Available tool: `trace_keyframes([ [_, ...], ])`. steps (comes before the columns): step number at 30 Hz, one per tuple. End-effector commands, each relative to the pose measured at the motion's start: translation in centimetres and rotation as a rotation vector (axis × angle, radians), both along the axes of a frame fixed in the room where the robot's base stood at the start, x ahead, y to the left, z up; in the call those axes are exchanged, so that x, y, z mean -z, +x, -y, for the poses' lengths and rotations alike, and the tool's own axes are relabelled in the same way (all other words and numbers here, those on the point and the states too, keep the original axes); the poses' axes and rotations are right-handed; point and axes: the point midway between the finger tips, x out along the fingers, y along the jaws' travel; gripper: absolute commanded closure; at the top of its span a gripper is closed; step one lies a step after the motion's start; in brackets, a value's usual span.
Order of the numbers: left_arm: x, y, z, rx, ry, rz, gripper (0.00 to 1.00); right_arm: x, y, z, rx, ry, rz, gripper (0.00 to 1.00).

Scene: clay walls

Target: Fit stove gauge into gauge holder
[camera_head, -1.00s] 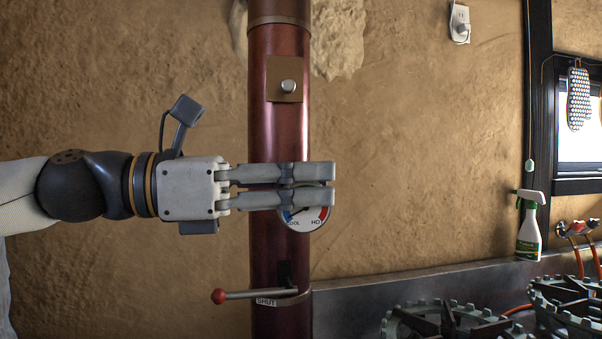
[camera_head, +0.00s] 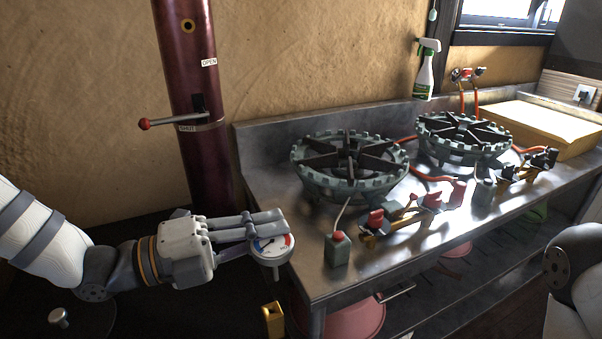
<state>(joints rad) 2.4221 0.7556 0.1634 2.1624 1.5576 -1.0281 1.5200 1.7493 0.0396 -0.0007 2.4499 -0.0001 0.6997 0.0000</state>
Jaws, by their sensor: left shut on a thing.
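The round stove gauge (camera_head: 270,250) has a white dial with blue and red marks. My left gripper (camera_head: 268,228) is shut on it and holds it in the air by the counter's left front corner, its fingers covering part of the dial. A dark red pipe (camera_head: 198,90) stands behind, with a small brass-ringed round hole (camera_head: 187,25) facing out. A yellow brass piece (camera_head: 272,320) with an opening at its top shows below the gauge, apart from it. I cannot tell which of these is the gauge holder. My right gripper is out of view.
A lever with a red knob (camera_head: 145,124) sticks out left from the pipe. The metal counter (camera_head: 320,284) bears two burners (camera_head: 350,160) (camera_head: 462,135), valves, hoses and a spray bottle (camera_head: 425,72). A pink bucket (camera_head: 350,316) stands underneath. My right arm shows at the right edge.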

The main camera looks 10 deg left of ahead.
Motion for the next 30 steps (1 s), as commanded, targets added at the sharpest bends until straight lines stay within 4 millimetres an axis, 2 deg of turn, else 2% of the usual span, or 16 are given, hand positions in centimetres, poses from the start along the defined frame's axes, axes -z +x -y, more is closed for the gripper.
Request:
trace_keyframes([
  [4, 1.3, 0.5, -1.5, -0.076, -0.002, -0.049, 1.00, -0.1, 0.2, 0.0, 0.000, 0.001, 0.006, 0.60],
  [17, 1.0, 0.6, -1.8, -0.087, -0.003, -0.057, 1.00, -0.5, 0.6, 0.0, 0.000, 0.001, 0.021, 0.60],
  [30, 6.8, 0.7, -1.8, -0.086, -0.001, -0.074, 1.00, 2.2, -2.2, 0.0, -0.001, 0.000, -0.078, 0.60],
])
